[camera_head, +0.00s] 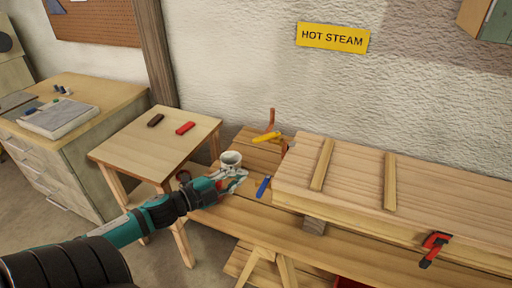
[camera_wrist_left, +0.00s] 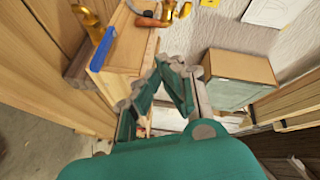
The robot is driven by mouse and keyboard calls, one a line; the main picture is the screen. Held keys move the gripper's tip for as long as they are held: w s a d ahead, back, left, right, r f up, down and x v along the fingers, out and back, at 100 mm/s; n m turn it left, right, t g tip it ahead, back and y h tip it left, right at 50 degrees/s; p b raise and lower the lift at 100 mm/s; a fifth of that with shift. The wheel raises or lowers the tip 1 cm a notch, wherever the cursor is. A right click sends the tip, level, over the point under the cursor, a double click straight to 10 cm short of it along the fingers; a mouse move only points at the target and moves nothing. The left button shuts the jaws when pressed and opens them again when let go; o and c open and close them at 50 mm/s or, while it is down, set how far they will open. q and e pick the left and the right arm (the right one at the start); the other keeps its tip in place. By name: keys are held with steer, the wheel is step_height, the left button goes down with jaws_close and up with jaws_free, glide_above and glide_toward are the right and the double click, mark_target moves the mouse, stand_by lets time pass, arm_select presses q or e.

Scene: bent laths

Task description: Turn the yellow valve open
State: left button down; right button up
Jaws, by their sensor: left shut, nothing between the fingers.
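The yellow valve handle (camera_head: 266,137) lies at the foot of a copper-coloured pipe (camera_head: 271,118) by the wall, behind the bench. My left gripper (camera_head: 240,176) is shut and empty over the bench top, in front of the handle and to its left, apart from it. A blue handle (camera_head: 263,186) lies just right of the gripper; a blue bar also shows in the left wrist view (camera_wrist_left: 102,49). In that view my left gripper's fingers (camera_wrist_left: 168,66) meet near the middle, with brass-yellow parts (camera_wrist_left: 168,10) beyond them at the top. My right gripper is not in view.
A white cup (camera_head: 231,158) stands right behind the left gripper. A long wooden box (camera_head: 350,175) with two battens fills the bench's right side, with a red clamp (camera_head: 435,248) on its front. A small table (camera_head: 155,145) holds a red and a dark block. A "HOT STEAM" sign (camera_head: 332,37) hangs above.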

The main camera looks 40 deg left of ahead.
mark_target(267, 137)
arm_select(q)
steer(key=w+r+m+t+y+p, duration=0.1)
steer(key=w+r+m+p, duration=0.1)
steer(key=w, duration=1)
steer(key=m+p, duration=0.1)
steer(key=p, duration=0.1)
steer(key=shift+m+y+p, duration=0.3)
steer(key=shift+p, duration=0.05)
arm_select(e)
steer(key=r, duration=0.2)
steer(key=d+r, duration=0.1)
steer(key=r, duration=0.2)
arm_select(q)
steer(key=shift+d, duration=0.1)
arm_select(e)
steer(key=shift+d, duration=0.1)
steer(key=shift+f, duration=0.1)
arm_select(q)
steer(key=shift+s+a+f+m+h+b, duration=0.1)
steer(key=shift+a+m+h+b, duration=0.25)
steer(key=shift+h+b, duration=0.25)
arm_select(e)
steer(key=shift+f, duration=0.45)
arm_select(q)
steer(key=shift+a+m+h, duration=0.1)
steer(key=shift+m+h, duration=0.15)
steer(key=shift+h, duration=0.05)
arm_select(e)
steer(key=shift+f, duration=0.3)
